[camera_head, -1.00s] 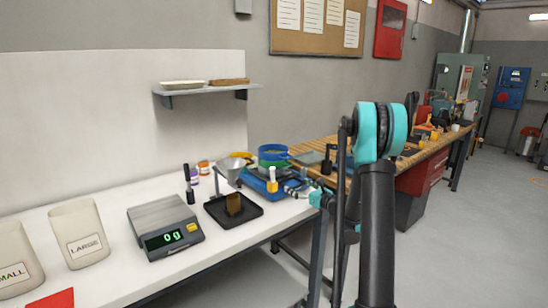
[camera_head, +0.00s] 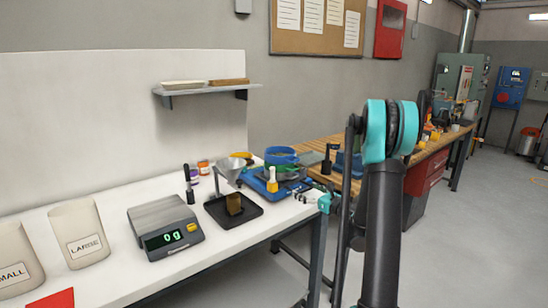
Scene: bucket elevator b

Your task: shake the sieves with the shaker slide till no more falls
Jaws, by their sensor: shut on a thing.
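The sieve stack, with a blue upper sieve (camera_head: 281,154) and a dark green one (camera_head: 288,171) below, sits on the blue shaker slide (camera_head: 262,186) at the far right end of the white bench. My gripper (camera_head: 305,196) is at the right side of the shaker, small in the picture, and shut on the shaker slide. The exact grip point is too small to make out. The insides of the sieves are hidden from this angle, so I cannot tell whether anything is falling.
A metal funnel (camera_head: 232,166) on a stand is left of the shaker, over a black tray (camera_head: 246,216) with a brown block. A scale (camera_head: 165,228) reads 0 g. A wooden bench (camera_head: 312,148) is behind.

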